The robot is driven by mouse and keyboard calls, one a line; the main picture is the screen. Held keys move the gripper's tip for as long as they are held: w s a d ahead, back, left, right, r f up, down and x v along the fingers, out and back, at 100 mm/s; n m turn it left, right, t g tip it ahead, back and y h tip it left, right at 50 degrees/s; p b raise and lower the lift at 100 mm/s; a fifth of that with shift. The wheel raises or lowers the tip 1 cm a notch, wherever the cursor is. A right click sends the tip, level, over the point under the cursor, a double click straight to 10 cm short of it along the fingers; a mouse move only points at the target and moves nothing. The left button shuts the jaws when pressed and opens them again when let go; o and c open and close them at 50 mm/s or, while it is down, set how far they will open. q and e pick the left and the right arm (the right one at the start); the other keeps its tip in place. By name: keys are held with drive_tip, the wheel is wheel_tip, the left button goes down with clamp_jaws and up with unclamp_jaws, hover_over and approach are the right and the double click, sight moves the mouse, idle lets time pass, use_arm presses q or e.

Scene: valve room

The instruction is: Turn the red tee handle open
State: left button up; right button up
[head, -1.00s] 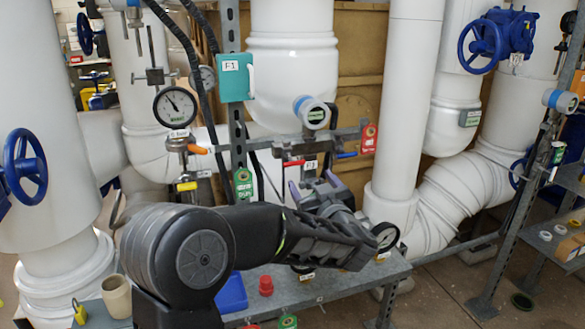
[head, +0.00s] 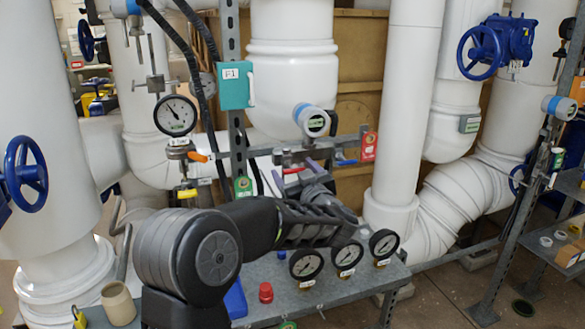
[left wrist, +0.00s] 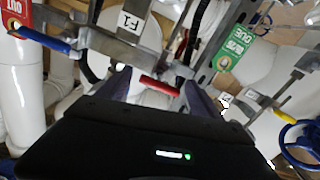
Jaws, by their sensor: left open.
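The red tee handle (head: 293,170) is on the valve piping at the middle of the rack, below the blue-and-white round meter. My left gripper (head: 296,174) reaches up to it from below, its fingers open with one on each side of the red bar in the picture. In the left wrist view the red tee handle (left wrist: 160,85) shows as a short red bar between the spread fingers of my left gripper (left wrist: 161,90). I cannot tell whether either finger touches it. My right gripper is not in view.
A blue lever (head: 346,162) with a red tag (head: 369,144) is close on the right. An orange lever (head: 197,157) and a yellow handle (head: 187,193) are on the left. Several gauges (head: 306,264) and a red cap (head: 265,292) stand on the grey bench (head: 290,302) below.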

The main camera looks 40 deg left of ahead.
use_arm(q)
drive_tip(key=shift+w+a, duration=0.45)
drive_tip(key=shift+a, duration=0.15)
drive_tip(key=c, duration=1.4)
